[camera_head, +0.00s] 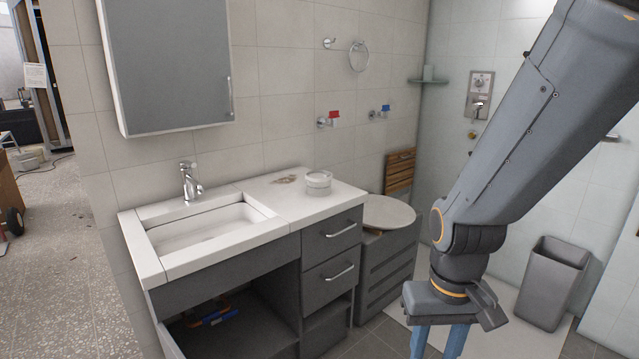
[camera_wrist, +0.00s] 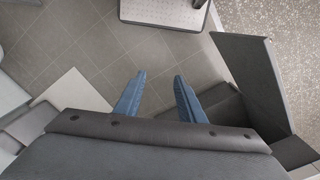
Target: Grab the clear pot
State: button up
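The clear pot (camera_head: 318,182) is a short, round, see-through vessel. It stands on the white counter (camera_head: 290,207), right of the sink. My gripper (camera_head: 436,343) hangs pointing down in front of the cabinet, right of the pot and nearer to the camera, well apart from it. In the wrist view its two blue fingers (camera_wrist: 159,88) are spread with nothing between them, above the grey floor tiles. The pot does not show in the wrist view.
A small brownish item (camera_head: 286,179) lies on the counter near the pot. A tap (camera_head: 190,182) stands behind the sink. The cabinet below is partly open, with blue and orange tools (camera_head: 215,317) inside. A grey bin (camera_head: 553,283) stands at the right.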

aim_at(318, 182)
jog(key=z, duration=0.2)
jog(key=i, duration=1.75)
jog(key=u, duration=0.3)
